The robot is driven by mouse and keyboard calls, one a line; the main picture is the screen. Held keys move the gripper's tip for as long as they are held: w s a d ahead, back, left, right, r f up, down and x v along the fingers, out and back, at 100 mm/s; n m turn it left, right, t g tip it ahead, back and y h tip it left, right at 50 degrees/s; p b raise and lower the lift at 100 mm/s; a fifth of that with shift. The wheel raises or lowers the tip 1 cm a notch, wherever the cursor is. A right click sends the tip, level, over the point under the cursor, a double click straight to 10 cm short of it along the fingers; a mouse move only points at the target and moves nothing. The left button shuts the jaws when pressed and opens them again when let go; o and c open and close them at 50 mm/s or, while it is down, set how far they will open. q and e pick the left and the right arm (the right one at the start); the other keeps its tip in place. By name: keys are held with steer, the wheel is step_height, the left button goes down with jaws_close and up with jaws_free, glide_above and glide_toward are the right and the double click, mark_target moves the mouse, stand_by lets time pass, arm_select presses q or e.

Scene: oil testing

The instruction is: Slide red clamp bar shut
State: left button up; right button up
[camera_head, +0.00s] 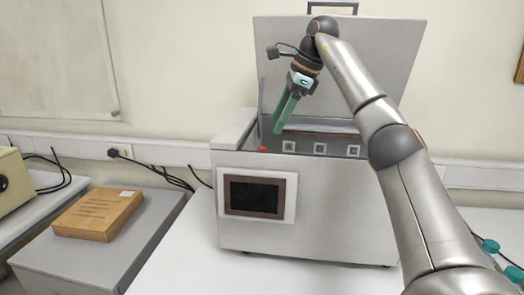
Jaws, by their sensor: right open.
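A small red piece (263,149), which may be the end of the clamp bar, shows at the left inside front edge of the grey machine (325,215). The rest of the bar is hidden or too small to make out. My right gripper (281,127) has green fingers pointing down into the machine's opening, above and right of the red piece and seemingly apart from it. It is open and appears empty. My left gripper is not in view.
The machine's lid (385,60) stands raised behind the opening. Several square-marked fittings (320,149) line the inside. A dark screen (257,196) is on the front. A cardboard box (98,214) lies on a grey unit (95,260) at left; teal-capped bottles (491,246) stand at right.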

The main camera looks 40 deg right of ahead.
steer(key=x, duration=1.1)
steer(key=shift+f, duration=0.15)
jaws_close()
stand_by(1.0)
